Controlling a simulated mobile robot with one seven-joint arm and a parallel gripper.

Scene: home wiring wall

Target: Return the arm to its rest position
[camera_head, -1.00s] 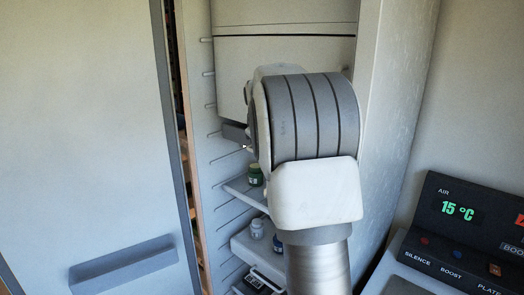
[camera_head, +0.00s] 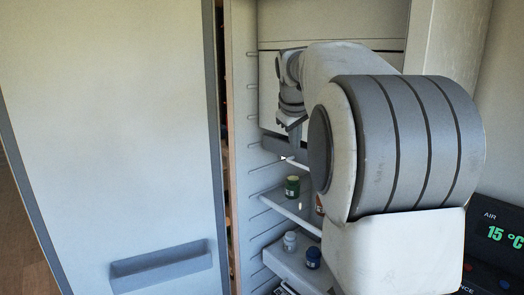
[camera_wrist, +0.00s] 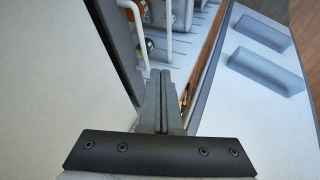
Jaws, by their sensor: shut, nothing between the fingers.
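My gripper (camera_head: 293,146) shows in the head view to the left of my large arm joint, pointing down in front of the open cabinet's upper part. In the wrist view my gripper (camera_wrist: 161,75) has its two fingers together, with nothing between them. My arm is bent and raised, and covers the right side of the cabinet interior. Whether the fingers touch the cabinet cannot be told.
The open cabinet (camera_head: 240,140) has shelves with a green jar (camera_head: 292,187), a pale jar (camera_head: 290,241) and a blue jar (camera_head: 313,257). A white door (camera_head: 110,130) with a grey handle (camera_head: 160,266) stands at left. A control panel (camera_head: 497,232) is at right.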

